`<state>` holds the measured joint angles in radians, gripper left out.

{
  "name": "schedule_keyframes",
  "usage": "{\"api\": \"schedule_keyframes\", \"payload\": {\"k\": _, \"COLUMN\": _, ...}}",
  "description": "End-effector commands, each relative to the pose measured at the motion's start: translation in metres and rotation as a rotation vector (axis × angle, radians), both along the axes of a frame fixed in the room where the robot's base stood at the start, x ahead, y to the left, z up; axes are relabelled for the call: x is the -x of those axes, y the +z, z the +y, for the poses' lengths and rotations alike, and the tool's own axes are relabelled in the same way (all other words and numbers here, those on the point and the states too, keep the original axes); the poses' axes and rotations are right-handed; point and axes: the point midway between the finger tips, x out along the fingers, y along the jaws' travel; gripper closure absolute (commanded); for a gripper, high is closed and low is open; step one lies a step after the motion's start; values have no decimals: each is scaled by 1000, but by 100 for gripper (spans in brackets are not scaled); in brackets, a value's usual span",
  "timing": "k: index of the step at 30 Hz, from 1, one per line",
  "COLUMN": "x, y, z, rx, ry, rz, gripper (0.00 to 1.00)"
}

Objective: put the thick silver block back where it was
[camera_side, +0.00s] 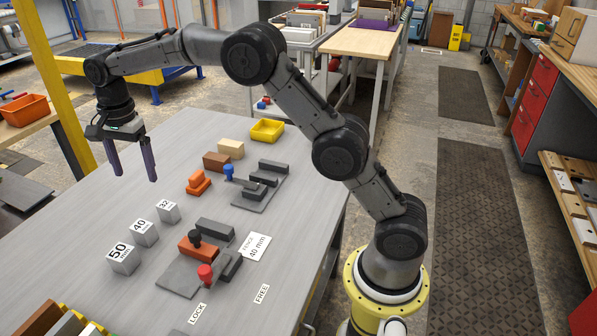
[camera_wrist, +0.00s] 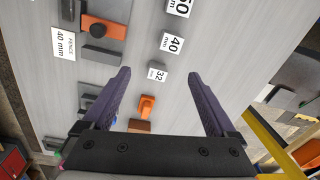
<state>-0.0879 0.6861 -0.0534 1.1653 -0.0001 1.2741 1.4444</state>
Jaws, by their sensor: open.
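Three silver blocks stand in a row on the grey table: the largest, marked 50 (camera_side: 123,259), is nearest the side camera, then the one marked 40 (camera_side: 144,233), then the smallest, marked 32 (camera_side: 168,212). In the wrist view the 50 block (camera_wrist: 182,7) is cut by the top edge; the 40 block (camera_wrist: 171,43) and 32 block (camera_wrist: 157,74) show below it. My gripper (camera_side: 136,177) is open and empty, fingers pointing down, above the table beyond the row. In the wrist view my gripper (camera_wrist: 158,72) has its fingers wide apart.
A near fixture has an orange piece (camera_side: 193,251) with a black knob, a red knob (camera_side: 205,273) and grey bars. A "FENCE 40 mm" card (camera_side: 256,246) lies beside it. A second fixture (camera_side: 262,189), an orange clamp-like piece (camera_side: 198,183), brown and tan blocks and a yellow tray (camera_side: 267,130) stand farther back.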

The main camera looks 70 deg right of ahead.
Motion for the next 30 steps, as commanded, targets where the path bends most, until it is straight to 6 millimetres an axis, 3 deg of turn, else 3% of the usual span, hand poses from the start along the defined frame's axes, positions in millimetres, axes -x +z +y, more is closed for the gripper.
{"api": "schedule_keyframes", "payload": {"k": 1, "x": 17, "y": 23, "z": -4, "rx": 4, "ry": 61, "rz": -27, "gripper": 8}}
{"api": "schedule_keyframes", "payload": {"k": 6, "x": 78, "y": 72, "z": -16, "rx": 29, "ry": 291, "rz": -98, "gripper": 8}}
{"api": "schedule_keyframes", "payload": {"k": 14, "x": 185, "y": 112, "z": -32, "rx": 106, "ry": 637, "rz": -207, "gripper": 8}}
{"api": "schedule_keyframes", "payload": {"k": 19, "x": 258, "y": 112, "z": -40, "rx": 179, "ry": 859, "rz": -270, "gripper": 8}}
{"api": "schedule_keyframes", "payload": {"k": 24, "x": 325, "y": 94, "z": -45, "rx": 267, "ry": 1072, "rz": -321, "gripper": 8}}
{"api": "schedule_keyframes", "payload": {"k": 30, "x": 374, "y": 66, "z": -48, "rx": 353, "ry": 1249, "rz": -352, "gripper": 8}}
